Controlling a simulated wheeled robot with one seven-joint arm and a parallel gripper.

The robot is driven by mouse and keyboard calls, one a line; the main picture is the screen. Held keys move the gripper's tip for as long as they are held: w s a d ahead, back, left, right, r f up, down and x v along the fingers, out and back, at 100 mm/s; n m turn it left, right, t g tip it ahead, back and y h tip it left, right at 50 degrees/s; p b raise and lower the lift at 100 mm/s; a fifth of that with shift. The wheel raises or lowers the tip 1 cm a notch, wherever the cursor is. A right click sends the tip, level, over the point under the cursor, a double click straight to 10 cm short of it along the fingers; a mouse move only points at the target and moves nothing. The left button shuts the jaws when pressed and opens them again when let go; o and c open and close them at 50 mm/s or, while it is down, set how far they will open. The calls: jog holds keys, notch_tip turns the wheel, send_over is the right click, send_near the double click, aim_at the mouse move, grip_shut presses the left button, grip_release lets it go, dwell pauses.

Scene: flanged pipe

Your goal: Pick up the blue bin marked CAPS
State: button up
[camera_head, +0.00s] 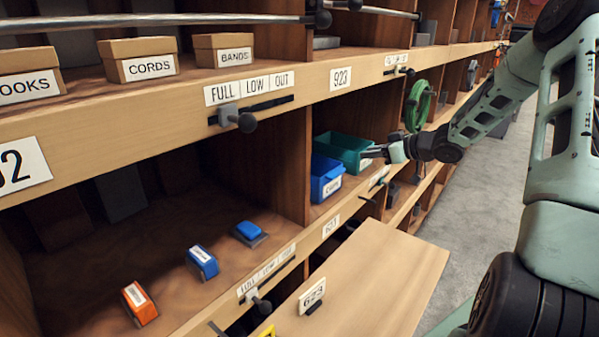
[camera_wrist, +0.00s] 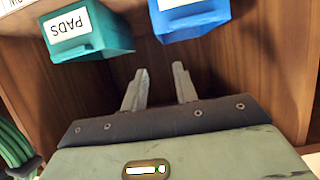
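The blue bin (camera_head: 322,166) stands in a shelf compartment, left of a teal bin (camera_head: 345,143) in the head view. Its white front label is too small to read there. In the wrist view the picture is turned over. The blue bin (camera_wrist: 195,24) is at the top right of centre with its label cut by the edge, and the teal bin (camera_wrist: 108,40) marked PADS is at the left. My gripper (camera_wrist: 159,67) is open and empty, its two fingers apart. In the head view my gripper (camera_head: 372,152) is at the compartment's front, beside the teal bin, apart from the blue one.
Wooden dividers and a shelf lip with a label rail bound the compartment. A green coiled hose (camera_head: 418,106) hangs to the right. Small blue and orange items (camera_head: 139,304) lie in the lower left bay. A wooden board (camera_head: 385,275) juts out below. The grey floor aisle is open.

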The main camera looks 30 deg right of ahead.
jog(key=p+x, duration=0.6)
jog(key=x, duration=0.9)
jog(key=shift+w, duration=0.2)
jog(key=shift+w+a+f, duration=0.15)
jog(key=shift+w+f, duration=0.15)
jog(key=shift+w, duration=0.1)
grip_shut()
dwell(0.6)
